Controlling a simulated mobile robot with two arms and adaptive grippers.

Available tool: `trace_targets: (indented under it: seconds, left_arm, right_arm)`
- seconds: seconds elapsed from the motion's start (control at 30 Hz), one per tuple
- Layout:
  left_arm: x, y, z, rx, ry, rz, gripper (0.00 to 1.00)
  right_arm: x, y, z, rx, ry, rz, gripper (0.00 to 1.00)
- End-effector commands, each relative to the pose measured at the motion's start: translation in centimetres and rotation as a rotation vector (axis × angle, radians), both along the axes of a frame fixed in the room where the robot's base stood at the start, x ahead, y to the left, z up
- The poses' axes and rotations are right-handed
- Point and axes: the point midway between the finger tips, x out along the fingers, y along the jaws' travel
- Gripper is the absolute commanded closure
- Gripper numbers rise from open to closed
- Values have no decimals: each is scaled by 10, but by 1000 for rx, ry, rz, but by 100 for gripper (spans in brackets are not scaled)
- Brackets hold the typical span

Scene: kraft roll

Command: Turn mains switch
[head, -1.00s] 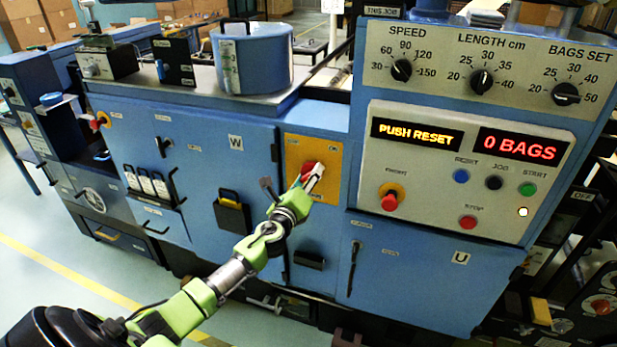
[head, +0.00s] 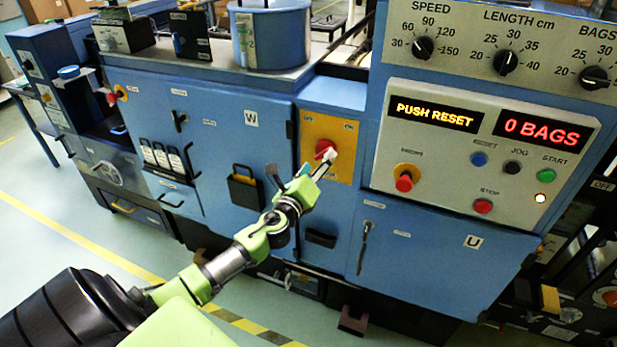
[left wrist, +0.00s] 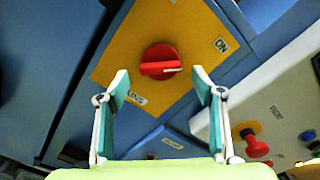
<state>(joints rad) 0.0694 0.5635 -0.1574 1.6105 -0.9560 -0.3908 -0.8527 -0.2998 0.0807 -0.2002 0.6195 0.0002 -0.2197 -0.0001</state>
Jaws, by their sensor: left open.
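The mains switch is a red rotary knob (left wrist: 161,62) with a white mark on its grip, on a yellow plate (left wrist: 200,30) lettered ON at one edge. In the left wrist view the knob's grip lies roughly across the picture. In the head view the knob (head: 326,149) and its yellow plate (head: 343,131) sit on the blue machine front. My left gripper (left wrist: 160,82) is open, its two fingers on either side of the knob's line and apart from it. In the head view the left gripper (head: 317,172) partly covers the lower plate. My right gripper is not in view.
A control panel (head: 460,150) right of the switch shows PUSH RESET and 0 BAGS. It has red, blue, black and green buttons. A black holder (head: 246,189) and a lever handle (head: 364,246) stick out from the machine front.

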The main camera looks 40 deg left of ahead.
Motion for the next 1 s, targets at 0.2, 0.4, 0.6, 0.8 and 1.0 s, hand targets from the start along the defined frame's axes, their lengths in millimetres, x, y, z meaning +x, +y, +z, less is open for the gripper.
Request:
trace_targets:
  seconds: [0.2,0.4,0.6,0.8,1.0]
  left_arm:
    - [-41,-10,-1,0,2,-2,39]
    - [-64,-16,-1,0,1,0,39]
    - [-73,-18,0,0,1,-1,39]
    - [-73,-18,0,0,0,0,39]
    - [-73,-18,0,0,0,0,39]
  right_arm:
    - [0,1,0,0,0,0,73]
    - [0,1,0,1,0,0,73]
    - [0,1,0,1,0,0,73]
    - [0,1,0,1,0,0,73]
    - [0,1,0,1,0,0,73]
